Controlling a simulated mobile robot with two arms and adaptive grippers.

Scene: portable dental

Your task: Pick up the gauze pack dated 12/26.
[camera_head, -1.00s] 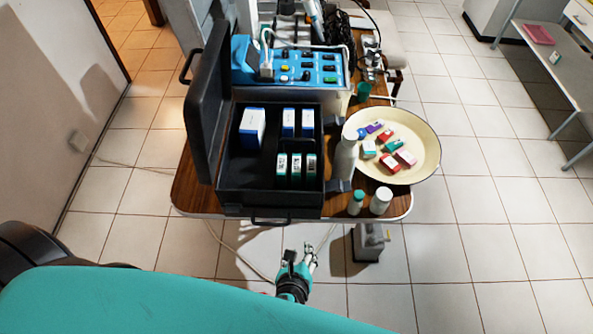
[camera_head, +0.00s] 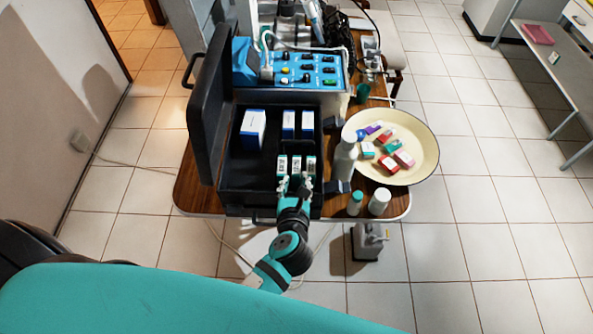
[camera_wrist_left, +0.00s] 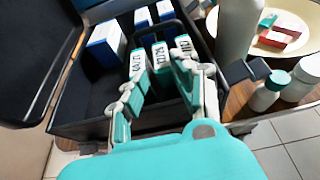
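Three small white-and-green packs (camera_head: 296,164) stand in a row near the front of the black open case (camera_head: 238,207). In the left wrist view, the left pack (camera_wrist_left: 138,62), the middle pack (camera_wrist_left: 161,55) and the right pack (camera_wrist_left: 184,46) carry printed dates on top, too small and blurred to read surely. My left gripper (camera_head: 294,186) is over the front of the case, just in front of the packs. In the left wrist view its fingers (camera_wrist_left: 168,88) are spread apart with nothing held, pointing toward the row. My right gripper does not show.
Larger blue-and-white boxes (camera_head: 252,128) stand behind in the case. To the right are a tall white bottle (camera_head: 345,160), two small bottles (camera_head: 379,202) and a cream round tray (camera_head: 425,155) of coloured boxes. The case lid (camera_head: 208,110) stands upright on the left.

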